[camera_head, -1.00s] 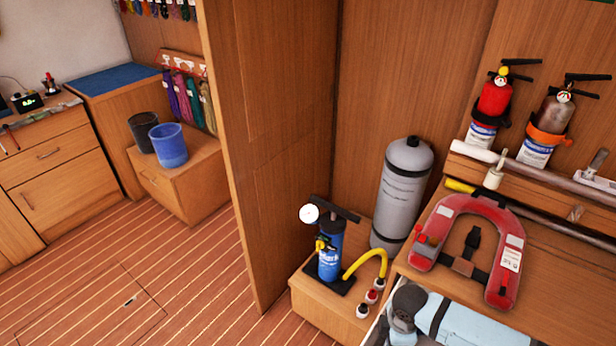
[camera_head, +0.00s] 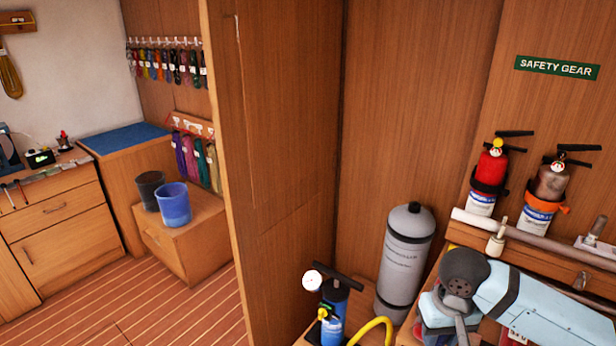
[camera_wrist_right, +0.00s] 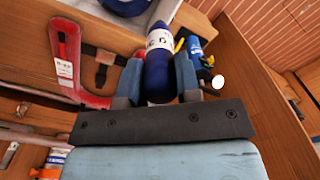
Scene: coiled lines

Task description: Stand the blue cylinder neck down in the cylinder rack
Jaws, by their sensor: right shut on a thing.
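In the right wrist view the blue cylinder (camera_wrist_right: 158,62) is dark blue with a white lettered band. My right gripper (camera_wrist_right: 158,84) is shut on it, one finger on each side. Its far end points toward the top of that view, and I cannot tell which end is the neck. In the head view my right arm comes in from the right, and its wrist hides most of the gripper and the cylinder. I cannot make out a cylinder rack in either view. My left gripper is not in view.
A tall grey cylinder (camera_head: 404,262) stands against the wood wall beside a blue pump (camera_head: 333,312) with a yellow hose. Two extinguishers (camera_head: 489,180) (camera_head: 548,197) hang at right. A red horseshoe-shaped thing (camera_wrist_right: 68,52) lies beside the gripper. A wood partition (camera_head: 280,150) stands left of the pump.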

